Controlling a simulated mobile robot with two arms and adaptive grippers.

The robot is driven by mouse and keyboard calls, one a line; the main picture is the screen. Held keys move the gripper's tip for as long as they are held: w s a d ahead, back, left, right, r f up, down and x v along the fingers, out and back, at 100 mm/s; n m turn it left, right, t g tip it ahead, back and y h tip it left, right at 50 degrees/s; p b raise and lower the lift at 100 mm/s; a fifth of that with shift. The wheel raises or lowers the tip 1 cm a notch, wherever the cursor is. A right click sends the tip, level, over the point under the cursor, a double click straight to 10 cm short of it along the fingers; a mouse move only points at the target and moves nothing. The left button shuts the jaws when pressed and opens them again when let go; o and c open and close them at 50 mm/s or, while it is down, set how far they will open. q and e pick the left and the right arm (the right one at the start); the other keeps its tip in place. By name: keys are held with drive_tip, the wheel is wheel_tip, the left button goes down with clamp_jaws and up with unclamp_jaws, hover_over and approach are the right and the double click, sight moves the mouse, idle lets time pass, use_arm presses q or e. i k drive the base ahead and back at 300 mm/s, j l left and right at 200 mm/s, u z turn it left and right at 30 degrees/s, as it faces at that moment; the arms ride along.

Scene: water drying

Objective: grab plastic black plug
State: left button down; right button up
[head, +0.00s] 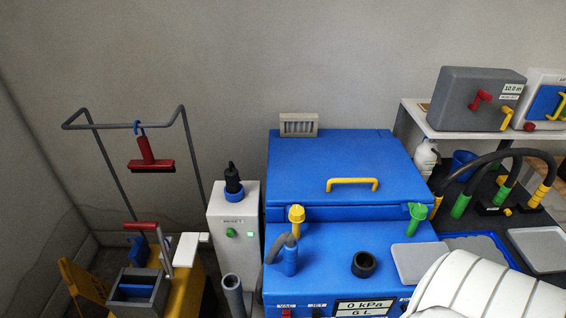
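A black plug-like piece (232,178) stands upright in a blue collar (233,194) on top of the white box (236,234) labelled on its front, left of the blue machine. A short black ring-shaped piece (363,264) sits on the top of the blue machine; its dark centre looks hollow. I cannot tell for sure which of these is the plastic black plug. Neither gripper shows in the head view. A white ribbed shape at the lower right, possibly part of my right arm, covers the machine's right corner.
The blue machine (330,168) has a closed lid with a yellow handle (352,184). Yellow (296,214) and green (417,212) valves stand before it. A yellow cart (186,280) is at left, a grey tube (233,294) beside it. Black hoses (500,154) arch over the right table.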

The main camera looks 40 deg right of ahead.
sight(232, 182)
drive_tip(key=k+l+z, duration=0.1)
drive_tip(key=z, duration=0.75)
